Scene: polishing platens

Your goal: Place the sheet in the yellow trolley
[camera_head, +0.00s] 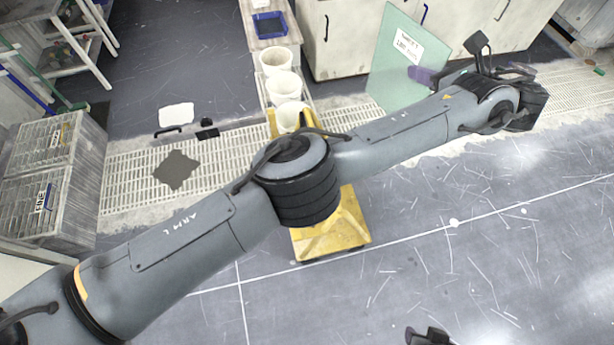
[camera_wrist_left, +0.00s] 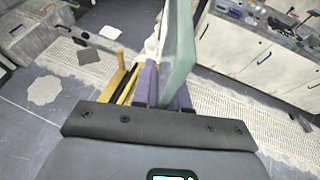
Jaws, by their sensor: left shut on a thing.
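The sheet (camera_head: 391,62) is a flat pale green panel with a white label, held tilted at the top centre right of the head view. In the left wrist view the sheet (camera_wrist_left: 181,50) shows nearly edge-on. My left gripper (camera_head: 424,77) has purple fingers and is shut on its lower right edge; the fingers (camera_wrist_left: 163,90) also show in the wrist view. The yellow trolley (camera_head: 335,236) stands on the floor at the centre, partly hidden behind my left arm. A yellow part of it (camera_wrist_left: 129,80) shows left of the fingers. The sheet is apart from the trolley in the head view.
White buckets (camera_head: 282,85) stand in a row behind the trolley. A blue tray (camera_head: 269,25) lies beyond them. White cabinets (camera_head: 345,38) line the back, and a grey drawer unit (camera_head: 50,170) stands at the left. The floor right of the trolley is open.

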